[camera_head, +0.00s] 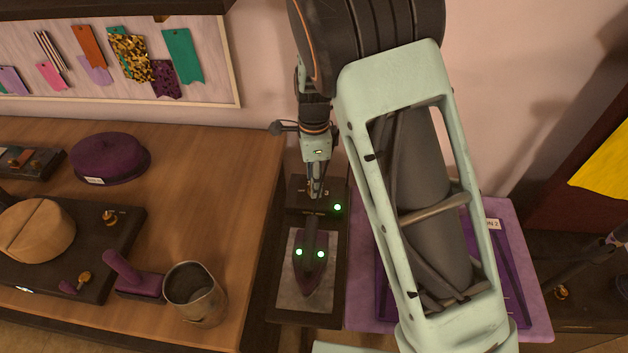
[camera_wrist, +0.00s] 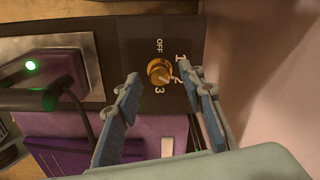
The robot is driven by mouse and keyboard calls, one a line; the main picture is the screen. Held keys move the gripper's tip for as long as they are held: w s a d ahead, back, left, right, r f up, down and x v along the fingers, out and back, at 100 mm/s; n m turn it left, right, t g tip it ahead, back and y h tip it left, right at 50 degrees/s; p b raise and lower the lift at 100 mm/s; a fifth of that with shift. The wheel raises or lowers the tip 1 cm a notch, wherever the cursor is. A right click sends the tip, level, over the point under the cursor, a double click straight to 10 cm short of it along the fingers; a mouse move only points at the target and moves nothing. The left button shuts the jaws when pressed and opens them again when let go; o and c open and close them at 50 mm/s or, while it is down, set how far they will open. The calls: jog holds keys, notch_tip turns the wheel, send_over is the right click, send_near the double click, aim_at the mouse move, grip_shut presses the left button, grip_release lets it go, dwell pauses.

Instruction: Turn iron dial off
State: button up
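The iron dial (camera_wrist: 159,71) is a small brass knob on a dark panel in the wrist view, marked OFF, 1, 2 and 3. A pale mark on the knob appears to point toward the 2 and 3 side. My gripper (camera_wrist: 157,68) is open, with one blue-padded finger on each side of the dial. I cannot tell whether they touch it. In the head view my gripper (camera_head: 316,190) points down at the panel (camera_head: 298,195) and hides the dial. The purple iron (camera_head: 312,275) sits just in front, with green lights lit on it; the panel also shows a green light (camera_head: 337,207).
A wooden table (camera_head: 215,165) at left holds a purple hat (camera_head: 108,157), a metal pitcher (camera_head: 194,292) and a purple-handled tool (camera_head: 132,276). A purple board (camera_head: 530,270) lies right of the iron, partly behind my arm. A pink wall stands close behind.

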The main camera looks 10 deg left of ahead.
jog(key=shift+f, duration=0.5)
jog(key=shift+c, duration=0.3)
grip_shut()
